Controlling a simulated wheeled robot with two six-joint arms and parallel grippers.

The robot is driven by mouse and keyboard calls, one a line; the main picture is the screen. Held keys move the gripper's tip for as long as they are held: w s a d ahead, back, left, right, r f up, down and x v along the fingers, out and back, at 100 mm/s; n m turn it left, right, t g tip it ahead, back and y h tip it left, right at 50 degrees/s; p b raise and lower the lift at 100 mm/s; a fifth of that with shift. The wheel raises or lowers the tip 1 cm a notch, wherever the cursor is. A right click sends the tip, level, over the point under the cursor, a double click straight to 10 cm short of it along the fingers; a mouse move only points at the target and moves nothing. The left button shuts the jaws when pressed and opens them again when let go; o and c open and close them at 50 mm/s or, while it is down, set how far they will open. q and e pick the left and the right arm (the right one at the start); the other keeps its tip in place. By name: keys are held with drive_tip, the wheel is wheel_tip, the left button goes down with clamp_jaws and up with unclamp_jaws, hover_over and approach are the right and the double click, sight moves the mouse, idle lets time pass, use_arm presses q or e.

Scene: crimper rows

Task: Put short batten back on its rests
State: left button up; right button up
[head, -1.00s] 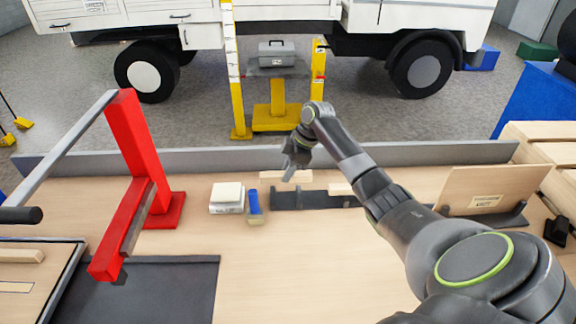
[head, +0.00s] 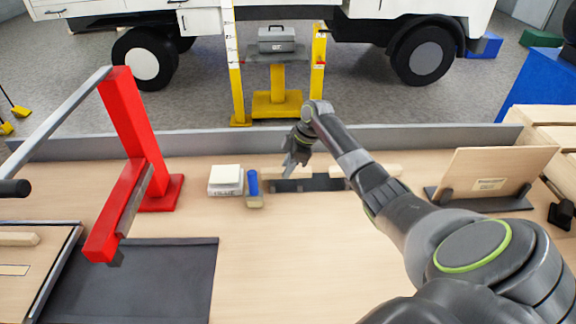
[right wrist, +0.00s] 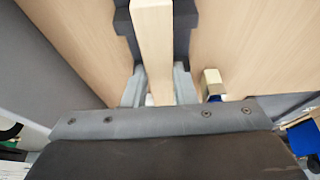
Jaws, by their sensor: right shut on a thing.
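The short batten, a pale wooden bar (head: 364,171), lies across the picture at the back of the bench in the head view. My right gripper (head: 289,166) is shut on it near its left end. In the right wrist view the batten (right wrist: 154,45) runs between the two grey fingers (right wrist: 160,88). The dark grey rests (head: 310,184) are under or just in front of the batten, and their dark shape (right wrist: 124,22) shows beside it in the wrist view. I cannot tell whether the batten touches them. My left gripper is out of view.
A blue-handled brush (head: 254,188) and a white scale-like box (head: 226,180) are left of the rests. A red stand (head: 125,120) is farther left. A wooden panel (head: 495,172) stands at right. A grey ledge (head: 230,143) runs behind. The front middle is clear.

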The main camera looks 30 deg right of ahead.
drive_tip(key=o, duration=1.1)
drive_tip(key=shift+c, duration=0.2)
drive_tip(key=b+v, duration=0.2)
drive_tip(key=v, duration=1.5)
drive_tip(key=shift+r, duration=0.25)
drive_tip(key=shift+a+f, duration=0.1)
